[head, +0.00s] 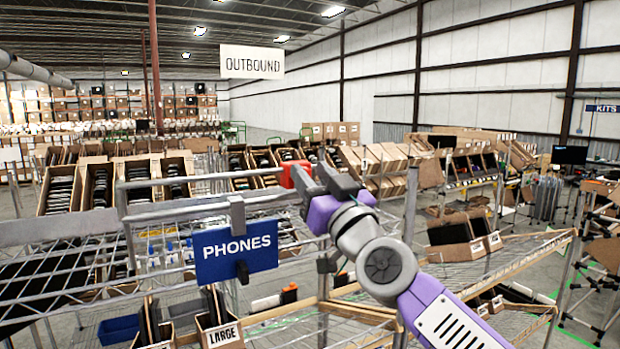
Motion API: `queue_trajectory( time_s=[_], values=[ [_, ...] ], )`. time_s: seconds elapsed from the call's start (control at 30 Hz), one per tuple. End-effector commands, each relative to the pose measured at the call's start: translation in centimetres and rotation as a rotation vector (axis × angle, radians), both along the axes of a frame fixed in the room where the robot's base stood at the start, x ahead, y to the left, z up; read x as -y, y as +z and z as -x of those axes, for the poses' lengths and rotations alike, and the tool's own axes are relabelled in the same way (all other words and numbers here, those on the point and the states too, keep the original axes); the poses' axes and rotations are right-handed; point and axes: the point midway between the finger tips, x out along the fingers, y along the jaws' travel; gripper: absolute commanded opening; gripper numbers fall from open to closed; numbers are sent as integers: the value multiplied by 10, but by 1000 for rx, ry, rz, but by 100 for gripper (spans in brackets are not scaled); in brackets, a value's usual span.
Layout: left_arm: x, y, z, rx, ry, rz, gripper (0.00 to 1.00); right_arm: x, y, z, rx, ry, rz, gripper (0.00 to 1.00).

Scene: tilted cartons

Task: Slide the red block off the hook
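A red block (287,174) shows at the middle of the head view, just above the wire shelf's top rail. My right gripper (305,180) comes in from the lower right on a purple and grey arm. Its dark fingers overlap the right side of the block in the picture. I cannot tell whether they touch or grip it, and the gap between them is hidden. No hook can be made out at the block. My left gripper is not in view.
A blue PHONES sign (237,251) hangs from a grey bracket on the wire shelf (60,228) to the left. Tilted cartons (100,184) stand behind. A LARGE carton (222,335) and a blue bin (119,329) sit low in front. Metal posts stand near my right arm.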

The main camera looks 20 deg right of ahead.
Motion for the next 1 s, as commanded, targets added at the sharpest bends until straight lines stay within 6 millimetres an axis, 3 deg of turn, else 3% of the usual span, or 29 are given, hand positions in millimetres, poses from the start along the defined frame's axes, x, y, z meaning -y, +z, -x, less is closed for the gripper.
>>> queue_trajectory(
  time_s=[0.27, 0.7, 1.0],
  values=[
    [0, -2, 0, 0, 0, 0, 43, -1, -2, 3, -1, 3, 0, 40],
    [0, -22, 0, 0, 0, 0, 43, 7, -27, 60, 0, 1, 0, 40],
    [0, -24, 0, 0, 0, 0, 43, 8, -30, 70, -1, 1, 0, 40]
  ],
)
